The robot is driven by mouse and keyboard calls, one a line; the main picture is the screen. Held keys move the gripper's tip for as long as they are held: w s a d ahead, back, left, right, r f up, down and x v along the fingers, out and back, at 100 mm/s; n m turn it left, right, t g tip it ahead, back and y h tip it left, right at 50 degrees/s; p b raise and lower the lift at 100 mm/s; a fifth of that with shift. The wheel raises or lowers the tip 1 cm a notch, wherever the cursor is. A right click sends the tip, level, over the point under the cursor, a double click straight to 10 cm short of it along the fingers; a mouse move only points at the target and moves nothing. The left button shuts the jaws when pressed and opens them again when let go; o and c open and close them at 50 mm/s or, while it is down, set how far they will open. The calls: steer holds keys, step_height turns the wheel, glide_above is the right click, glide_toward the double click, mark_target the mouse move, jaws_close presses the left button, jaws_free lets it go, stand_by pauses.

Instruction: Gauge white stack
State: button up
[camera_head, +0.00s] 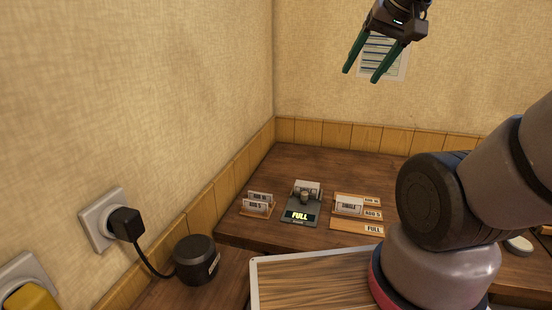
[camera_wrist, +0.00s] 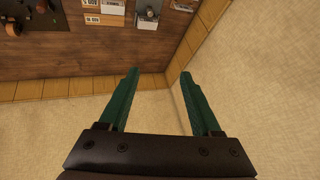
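A white block (camera_head: 309,186) shows behind the knob. Right of it, a wooden board (camera_head: 345,225) carries another white block (camera_head: 348,205) and several printed labels, one reading FULL. I cannot tell which white block is the task's stack. My gripper (camera_head: 361,76) is open and empty, high above the table near the back wall. The wrist view shows its green fingers (camera_wrist: 159,73) apart, with the press (camera_wrist: 148,12) at the top edge.
A wooden holder (camera_head: 257,209) with white printed cards stands left of the press. A black round device (camera_head: 196,260) is wired to a wall plug. A framed panel (camera_head: 315,285) lies in front. A paper sheet (camera_head: 396,68) hangs on the wall. Table behind the press is clear.

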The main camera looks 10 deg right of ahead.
steer(key=w+f+n+g+h, duration=0.1)
steer(key=w+f+n+g, duration=0.1)
steer(key=w+f+n, duration=0.45)
steer(key=n+g+h, duration=0.1)
steer(key=n+g, duration=0.4)
steer(key=n, duration=1.4)
glide_above(305, 193)
step_height(305, 193, down, 26)
step_height(305, 193, down, 12)
steer(key=shift+w+r, duration=0.1)
steer(key=shift+r, duration=0.15)
jaws_close()
